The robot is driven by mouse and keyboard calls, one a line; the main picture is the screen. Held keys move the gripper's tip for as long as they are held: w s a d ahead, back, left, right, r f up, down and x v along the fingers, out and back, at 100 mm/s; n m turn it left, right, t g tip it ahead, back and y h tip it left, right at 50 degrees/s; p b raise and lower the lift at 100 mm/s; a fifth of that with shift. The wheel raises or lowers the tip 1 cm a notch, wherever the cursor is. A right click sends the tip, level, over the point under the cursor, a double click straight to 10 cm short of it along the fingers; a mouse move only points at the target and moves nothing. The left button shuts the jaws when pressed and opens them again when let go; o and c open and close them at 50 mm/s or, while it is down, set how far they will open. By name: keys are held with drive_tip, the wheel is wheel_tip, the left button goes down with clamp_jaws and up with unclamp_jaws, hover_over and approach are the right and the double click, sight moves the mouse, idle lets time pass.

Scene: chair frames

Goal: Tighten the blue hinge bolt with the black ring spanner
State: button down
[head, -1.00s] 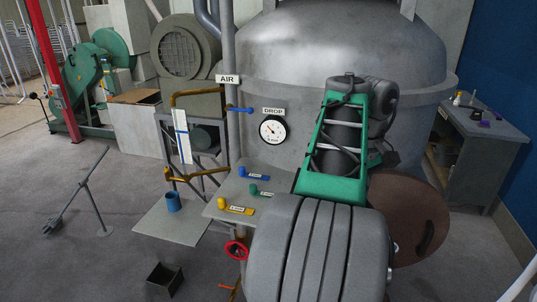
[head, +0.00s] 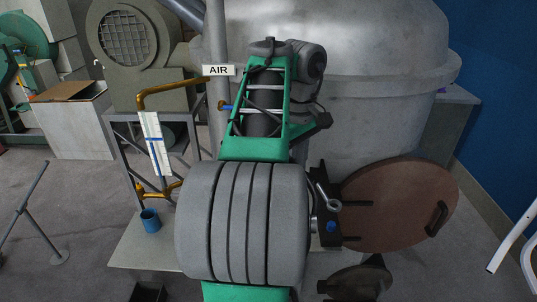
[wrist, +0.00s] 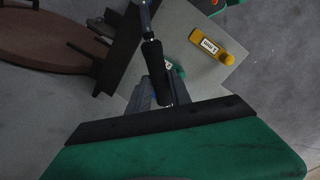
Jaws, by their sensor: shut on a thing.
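The blue hinge bolt (head: 331,227) shows in the head view, on the dark hinge bracket (head: 322,176) left of the round brown lid. The ring spanner (head: 333,206) has a bare metal ring end just above the bolt, apart from it in the picture; how far apart in depth I cannot tell. In the wrist view the spanner's black handle (wrist: 153,62) sits between the grey fingers of my gripper (wrist: 161,90), shut on it. The ring end is outside the wrist view. My arm hides the gripper and handle in the head view.
The brown lid (head: 395,205) with pegs and a handle is right of the bracket. A grey shelf (head: 145,245) carries a blue cup (head: 150,220). A yellow tagged piece (wrist: 209,44) lies on a plate. The large tank (head: 385,120) stands behind. A white frame (head: 515,240) is at right.

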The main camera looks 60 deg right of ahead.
drive_tip(key=shift+s, duration=0.2)
drive_tip(key=shift+f+b, duration=2.1)
drive_tip(key=shift+f, duration=0.05)
drive_tip(key=shift+f+b, duration=0.95)
drive_tip(key=shift+f, duration=0.15)
